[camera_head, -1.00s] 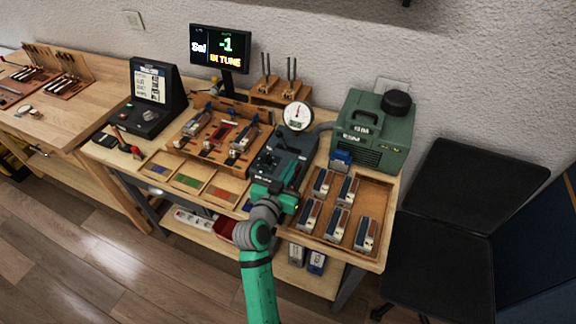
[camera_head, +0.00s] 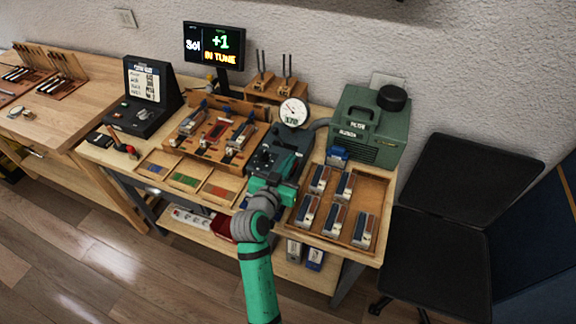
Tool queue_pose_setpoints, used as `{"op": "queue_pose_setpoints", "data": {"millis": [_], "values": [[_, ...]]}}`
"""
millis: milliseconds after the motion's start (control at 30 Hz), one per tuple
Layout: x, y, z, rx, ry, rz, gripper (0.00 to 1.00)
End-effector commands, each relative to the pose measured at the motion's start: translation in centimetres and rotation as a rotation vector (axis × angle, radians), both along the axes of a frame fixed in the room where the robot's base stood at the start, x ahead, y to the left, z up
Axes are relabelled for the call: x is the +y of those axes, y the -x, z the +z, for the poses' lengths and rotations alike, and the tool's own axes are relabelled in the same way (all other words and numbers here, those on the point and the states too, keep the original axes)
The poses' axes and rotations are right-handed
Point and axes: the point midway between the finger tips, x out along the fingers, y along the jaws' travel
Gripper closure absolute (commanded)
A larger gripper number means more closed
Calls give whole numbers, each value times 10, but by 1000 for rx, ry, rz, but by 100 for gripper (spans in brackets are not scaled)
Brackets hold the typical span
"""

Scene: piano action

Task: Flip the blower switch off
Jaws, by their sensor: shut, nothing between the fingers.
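The green blower box (camera_head: 370,128), with a black round cap on top, stands at the back right of the bench. A hose joins it to a dark test unit (camera_head: 292,141) with a round white gauge (camera_head: 293,113). Small controls show on the unit's top, but I cannot make out which is the blower switch or its position. My gripper (camera_head: 266,172) is shut and empty, over the front of the dark unit. Its fingertips are hard to see, and I cannot tell whether they touch the unit. My gripper and wrist hide the unit's front edge.
A wooden tray (camera_head: 337,237) with several reed blocks lies close right of my gripper. A wooden fixture (camera_head: 187,153) and open compartments lie left. A monitor (camera_head: 214,45) stands behind, reading +1 and "IN TUNE".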

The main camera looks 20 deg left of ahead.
Motion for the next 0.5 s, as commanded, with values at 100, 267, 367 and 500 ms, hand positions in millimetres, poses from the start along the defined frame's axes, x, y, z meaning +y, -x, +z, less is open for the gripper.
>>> {"op": "queue_pose_setpoints", "data": {"millis": [100,267,367,500], "values": [[-2,-3,24,-5,-3,-2,100],[2,27,36,-1,-1,2,100],[3,46,44,-1,-1,2,100],[1,68,52,-1,0,-6,100]]}}
